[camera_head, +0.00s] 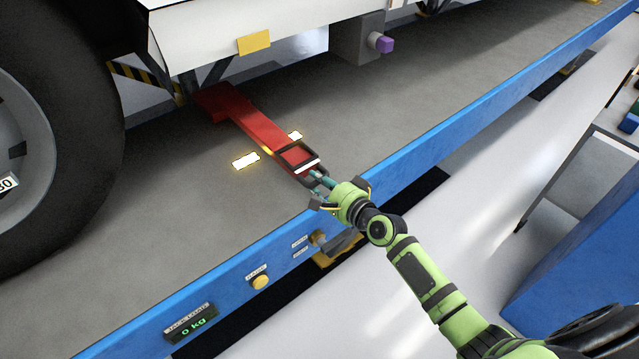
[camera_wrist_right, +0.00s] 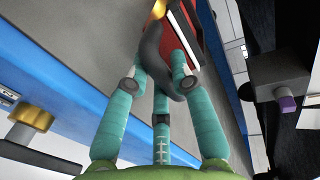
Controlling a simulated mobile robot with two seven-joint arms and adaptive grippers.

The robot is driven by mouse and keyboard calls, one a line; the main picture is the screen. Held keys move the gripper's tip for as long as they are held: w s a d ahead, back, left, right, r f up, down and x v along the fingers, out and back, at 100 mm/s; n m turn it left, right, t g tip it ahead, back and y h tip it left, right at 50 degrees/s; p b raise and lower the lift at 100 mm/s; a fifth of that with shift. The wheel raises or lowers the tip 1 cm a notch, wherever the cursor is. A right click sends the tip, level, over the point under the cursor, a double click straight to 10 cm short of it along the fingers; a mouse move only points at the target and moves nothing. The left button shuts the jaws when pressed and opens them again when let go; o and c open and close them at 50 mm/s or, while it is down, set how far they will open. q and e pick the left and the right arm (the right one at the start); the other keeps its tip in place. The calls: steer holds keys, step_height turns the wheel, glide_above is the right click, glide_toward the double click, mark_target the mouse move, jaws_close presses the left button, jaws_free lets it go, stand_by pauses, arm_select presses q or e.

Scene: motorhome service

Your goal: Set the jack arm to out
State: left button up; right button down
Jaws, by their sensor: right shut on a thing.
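The red jack arm (camera_head: 250,122) lies low across the grey platform, from under the vehicle toward the blue front edge. Its near end has a dark looped handle (camera_head: 312,178) with a white stripe. My right gripper (camera_head: 320,182) is shut on this handle at the platform edge. In the right wrist view, the teal fingers (camera_wrist_right: 158,82) close around the dark handle (camera_wrist_right: 158,60), with red arm surface beyond it. Bright floor marks (camera_head: 246,160) lie beside the arm. My left gripper is not in view.
The blue edge beam carries a yellow button (camera_head: 260,282), a small lever (camera_head: 320,239) and a jack load display (camera_head: 190,324) reading 0 kg. A large tyre (camera_head: 60,150) stands at left. A purple-ended block (camera_head: 381,42) hangs under the vehicle. A blue bench (camera_head: 590,240) stands at right.

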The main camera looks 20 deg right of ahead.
steer(key=shift+f, duration=0.2)
steer(key=c, duration=1.1)
jaws_free()
steer(key=shift+s, duration=0.1)
steer(key=shift+o, duration=0.2)
steer(key=shift+s+r, duration=0.1)
steer(key=shift+r, duration=0.05)
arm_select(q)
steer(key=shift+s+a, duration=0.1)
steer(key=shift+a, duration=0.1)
arm_select(e)
steer(key=v, duration=1.2)
